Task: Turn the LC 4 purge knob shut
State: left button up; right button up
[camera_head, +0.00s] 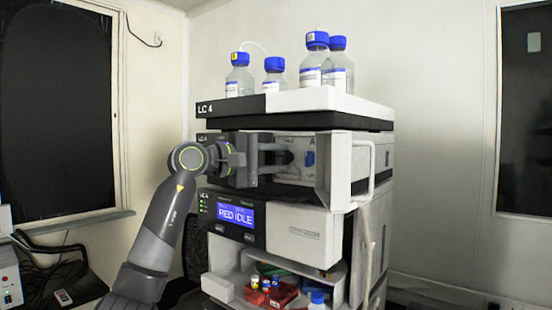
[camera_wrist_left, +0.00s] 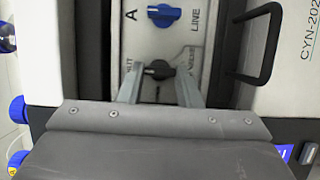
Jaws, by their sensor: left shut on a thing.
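The LC 4 stack (camera_head: 290,150) stands before me with its upper module's front open. Inside is a light panel with a blue knob (camera_head: 310,158), which also shows at the top in the left wrist view (camera_wrist_left: 163,14) between the marks A and LINE. Below it in the left wrist view is a black knob (camera_wrist_left: 157,69), its label partly hidden. My left gripper (camera_head: 284,158) reaches into the opening from the left. In the left wrist view its fingers (camera_wrist_left: 158,82) are shut on the black knob, one on each side. My right gripper is not in view.
An open door (camera_head: 338,170) with a handle (camera_head: 371,172) stands to the right of the opening. Blue-capped bottles (camera_head: 317,62) stand on the top tray (camera_head: 330,98). A lit display (camera_head: 237,213) and a shelf with small vials (camera_head: 270,290) are below.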

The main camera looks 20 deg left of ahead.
pick_arm(q)
jog(key=shift+f, duration=0.1)
jog(key=o, duration=0.7)
jog(key=shift+s+a, duration=0.15)
jog(key=shift+a, duration=0.05)
jog(key=b+v, duration=0.7)
jog(key=v, duration=1)
jog(key=shift+b, duration=0.3)
